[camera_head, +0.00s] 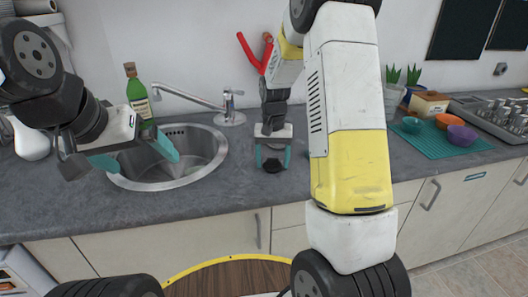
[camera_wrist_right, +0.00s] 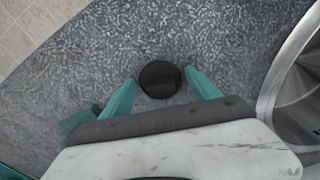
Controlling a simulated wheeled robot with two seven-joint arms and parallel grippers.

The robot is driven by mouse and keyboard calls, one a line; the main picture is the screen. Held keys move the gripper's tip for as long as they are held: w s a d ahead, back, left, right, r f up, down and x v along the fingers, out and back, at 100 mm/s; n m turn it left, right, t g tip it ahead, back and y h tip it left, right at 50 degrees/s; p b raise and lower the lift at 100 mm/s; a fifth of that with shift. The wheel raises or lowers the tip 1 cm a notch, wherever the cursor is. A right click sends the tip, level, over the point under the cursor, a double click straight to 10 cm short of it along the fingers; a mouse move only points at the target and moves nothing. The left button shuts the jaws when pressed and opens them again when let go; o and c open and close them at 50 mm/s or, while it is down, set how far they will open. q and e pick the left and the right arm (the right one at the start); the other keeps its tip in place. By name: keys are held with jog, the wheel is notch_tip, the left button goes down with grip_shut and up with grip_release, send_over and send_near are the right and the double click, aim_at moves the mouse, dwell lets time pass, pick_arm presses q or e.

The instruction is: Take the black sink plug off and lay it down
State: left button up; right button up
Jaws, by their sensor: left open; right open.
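The black sink plug (camera_head: 272,165) lies on the grey counter to the right of the sink (camera_head: 205,160). In the right wrist view the plug (camera_wrist_right: 160,79) is a dark disc between the teal fingertips. My right gripper (camera_head: 273,158) is open around the plug, with a finger on either side; a gap shows on its left side, and I cannot tell whether the right finger touches it. My left gripper (camera_head: 135,160) is open and empty over the left side of the sink. The sink's drain is not clearly visible.
A faucet (camera_head: 230,108) and a green bottle (camera_head: 137,95) stand behind the sink. At the right are a teal mat (camera_head: 440,150) with coloured bowls (camera_head: 462,136) and a dish rack (camera_head: 500,118). The counter around the plug is clear.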

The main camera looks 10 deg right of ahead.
jog(key=o, duration=0.3)
jog(key=shift+r, duration=0.1)
notch_tip(320, 180, up, 8)
jog(key=shift+f, duration=0.2)
dwell(0.7)
